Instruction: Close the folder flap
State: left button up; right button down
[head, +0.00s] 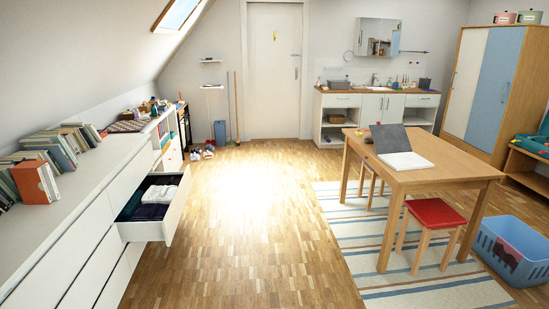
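The folder (405,159) lies open near the middle of the wooden table. Its dark grey flap (391,139) stands up, tilted, along the far left side. The white part of the folder lies flat on the table top, at the foot of the flap. Neither of my grippers is in the head view, so I cannot see whether they are open or shut. Nothing of mine touches the folder in this view.
The table (450,177) stands on a striped rug (346,237). A red-topped stool (434,212) is at its front and a blue basket (507,252) to the right. An open drawer (146,230) juts from the left cabinet. The wood floor (235,225) between is clear.

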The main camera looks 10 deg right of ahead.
aim_at(387, 138)
jog(key=i, duration=0.8)
jog(key=i+z, duration=0.1)
jog(key=i, duration=1.45)
jog(key=i+j+z, duration=0.1)
jog(key=i, duration=0.7)
jog(key=i+j, duration=0.1)
jog(key=i, duration=0.7)
jog(key=z, duration=0.05)
